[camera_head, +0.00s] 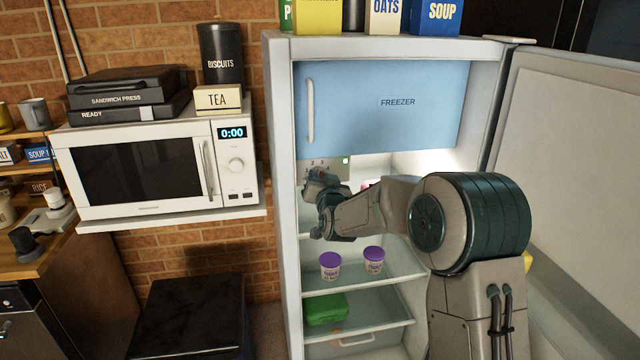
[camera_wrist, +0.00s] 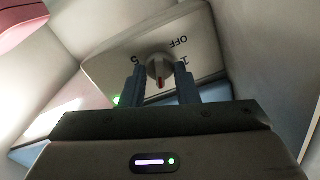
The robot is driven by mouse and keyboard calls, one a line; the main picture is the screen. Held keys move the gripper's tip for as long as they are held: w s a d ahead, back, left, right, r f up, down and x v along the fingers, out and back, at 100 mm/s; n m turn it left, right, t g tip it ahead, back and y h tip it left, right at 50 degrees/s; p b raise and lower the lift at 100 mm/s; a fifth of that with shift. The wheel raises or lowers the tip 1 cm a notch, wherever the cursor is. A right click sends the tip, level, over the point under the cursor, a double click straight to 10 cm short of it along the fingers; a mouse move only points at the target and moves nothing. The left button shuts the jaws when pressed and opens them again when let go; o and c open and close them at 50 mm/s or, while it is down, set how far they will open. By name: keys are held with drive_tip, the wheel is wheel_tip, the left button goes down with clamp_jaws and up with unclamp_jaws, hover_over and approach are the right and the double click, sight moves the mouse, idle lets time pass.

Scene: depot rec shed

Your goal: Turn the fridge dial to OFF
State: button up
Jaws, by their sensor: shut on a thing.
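The fridge dial (camera_wrist: 159,65) is a small round pale knob with a red mark on a white control panel (camera_wrist: 205,45) inside the fridge. In the wrist view the red mark points down, away from the OFF label at upper right; a 5 shows left and a 1 right. My gripper (camera_wrist: 161,76) has its two blue fingers on either side of the knob, shut on it. In the head view my gripper (camera_head: 318,184) is just below the panel (camera_head: 330,168), and it hides the dial.
The fridge door (camera_head: 570,150) stands open at right. The blue freezer door (camera_head: 385,105) is shut above the panel. Two purple-lidded tubs (camera_head: 330,268) (camera_head: 374,262) and a green box (camera_head: 326,308) sit on shelves below. A microwave (camera_head: 150,170) stands left.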

drive_tip(key=n+b, duration=0.3)
drive_tip(key=b, duration=0.1)
drive_tip(key=n+b, duration=0.3)
drive_tip(key=shift+f+n+b, duration=0.2)
drive_tip(key=shift+n+b, duration=0.2)
drive_tip(key=n+b, duration=0.3)
drive_tip(key=shift+n, duration=0.4)
drive_tip(key=n+b, duration=0.2)
drive_tip(key=n, duration=0.1)
drive_tip(key=shift+n, duration=0.3)
drive_tip(key=n+b, duration=0.3)
drive_tip(key=shift+n, duration=0.3)
drive_tip(key=n+b, duration=0.4)
drive_tip(key=shift+b, duration=0.35)
drive_tip(key=n+b, duration=0.2)
drive_tip(key=n, duration=0.1)
drive_tip(key=shift+r+n, duration=0.1)
drive_tip(key=shift+n, duration=0.3)
drive_tip(key=shift+r+n+b, duration=0.1)
drive_tip(key=shift+n+b, duration=0.75)
drive_tip(key=shift+n, duration=0.65)
